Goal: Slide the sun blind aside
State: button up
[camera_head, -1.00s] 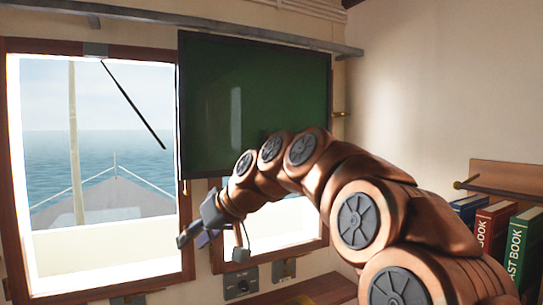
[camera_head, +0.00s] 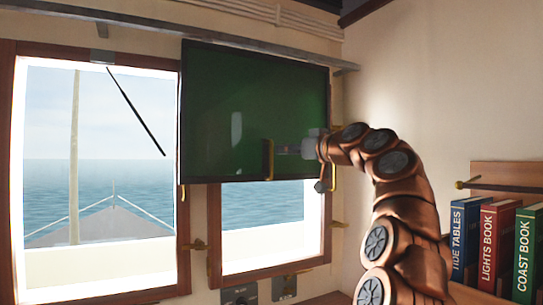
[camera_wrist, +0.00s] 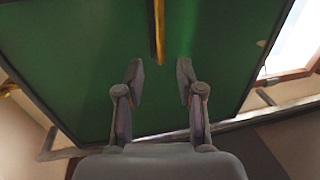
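The sun blind (camera_head: 225,105) is a dark green framed panel hanging below a grey rail (camera_head: 345,67). It covers the upper part of the right window and also fills much of the wrist view (camera_wrist: 70,60). A thin upright brass handle (camera_head: 268,160) stands on its lower right part; it also shows in the wrist view (camera_wrist: 159,30). My gripper (camera_head: 284,148) is in front of the blind, just right of the handle. In the wrist view its two fingers (camera_wrist: 160,74) are apart and empty. The handle lies ahead of the gap, roughly in line with its middle.
The left window (camera_head: 95,120) is uncovered, with a wooden frame. Brass fittings (camera_head: 338,225) sit on the right window frame. Several books (camera_head: 490,245) stand on a shelf at the right. Small grey boxes (camera_head: 240,295) are below the window.

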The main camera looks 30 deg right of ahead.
aim_at(272, 150)
jog(key=shift+w+a+p, duration=0.15)
jog(key=shift+w+p, duration=0.35)
jog(key=shift+w, duration=0.8)
jog(key=shift+w+a+p, duration=0.2)
jog(key=shift+w+p, duration=0.25)
jog(key=shift+w, duration=0.8)
jog(key=shift+w+a+p, duration=0.15)
jog(key=shift+w+p, duration=0.35)
jog(key=shift+w, duration=0.8)
jog(key=shift+c, duration=0.4)
grip_shut()
